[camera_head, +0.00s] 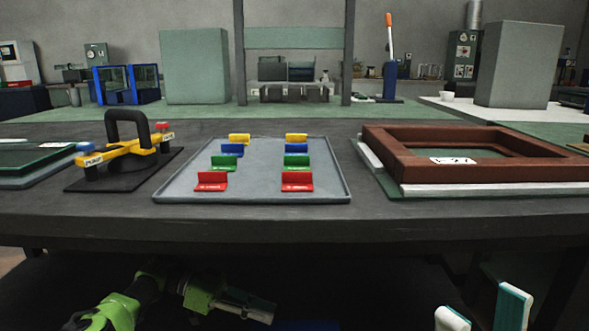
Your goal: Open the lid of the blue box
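No blue box with a lid can be made out clearly. A faint dark blue patch (306,326) shows at the bottom edge, in the shadow below the table front; I cannot tell what it is. My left gripper (258,306) is low in front of the table, seen from the side and pointing right, to the left of this patch. I cannot tell how far its fingers are apart. My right gripper (482,314) shows at the bottom right as two upright pale fingers with teal edges, spread apart with nothing visible between them. Its base is cut off.
The dark table (340,222) stands ahead, its front edge above both grippers. It bears a grey tray (250,190) with several coloured brackets, a yellow suction lifter (126,160) with a black handle at left, and a brown frame (400,158) at right.

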